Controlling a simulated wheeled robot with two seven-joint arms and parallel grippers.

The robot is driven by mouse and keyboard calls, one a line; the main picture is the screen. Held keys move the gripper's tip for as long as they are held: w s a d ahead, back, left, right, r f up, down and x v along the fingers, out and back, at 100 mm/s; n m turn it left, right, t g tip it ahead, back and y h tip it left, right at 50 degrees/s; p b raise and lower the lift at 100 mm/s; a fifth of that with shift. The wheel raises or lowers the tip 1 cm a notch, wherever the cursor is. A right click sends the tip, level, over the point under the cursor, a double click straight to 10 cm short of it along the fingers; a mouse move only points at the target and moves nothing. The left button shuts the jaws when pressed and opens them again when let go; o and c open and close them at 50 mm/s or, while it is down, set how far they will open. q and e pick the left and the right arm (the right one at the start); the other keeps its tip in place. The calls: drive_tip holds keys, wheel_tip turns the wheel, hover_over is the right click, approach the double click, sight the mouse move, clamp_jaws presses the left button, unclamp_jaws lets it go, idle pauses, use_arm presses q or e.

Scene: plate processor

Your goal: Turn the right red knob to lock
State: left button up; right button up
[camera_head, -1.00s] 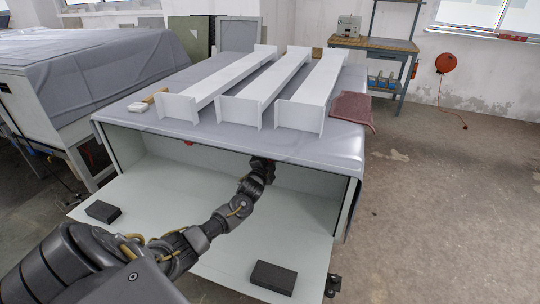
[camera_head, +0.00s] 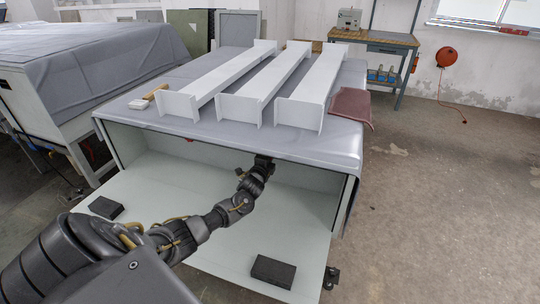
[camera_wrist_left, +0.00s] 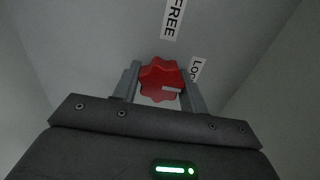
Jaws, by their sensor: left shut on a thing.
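The right red knob (camera_wrist_left: 160,79) is under the top of the cabinet, between the two fingers of my left gripper (camera_wrist_left: 159,92) in the left wrist view. The fingers are shut on its sides. A pale pointer mark on the knob lies across its right half, on the LOCK label's side. The FREE label (camera_wrist_left: 174,18) and the partly hidden LOCK label (camera_wrist_left: 197,69) are beyond the knob. In the head view my left gripper (camera_head: 264,162) is at the upper opening of the cabinet, and the knob is hidden there. My right gripper is out of view.
Another red knob (camera_head: 189,140) shows small further left under the cabinet top (camera_head: 320,143). Three white beams (camera_head: 238,75) lie on top. The lowered front panel (camera_head: 200,270) carries two black blocks (camera_head: 273,271). Floor to the right is clear.

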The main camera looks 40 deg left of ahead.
use_arm(q)
drive_tip(key=shift+r, duration=0.1)
drive_tip(key=o, duration=1)
drive_tip(key=shift+w, duration=0.1)
drive_tip(key=shift+c, duration=0.2)
drive_tip(key=shift+s+d, duration=0.15)
drive_tip(key=shift+s, duration=0.25)
drive_tip(key=p+v, duration=0.1)
drive_tip(key=v, duration=0.9)
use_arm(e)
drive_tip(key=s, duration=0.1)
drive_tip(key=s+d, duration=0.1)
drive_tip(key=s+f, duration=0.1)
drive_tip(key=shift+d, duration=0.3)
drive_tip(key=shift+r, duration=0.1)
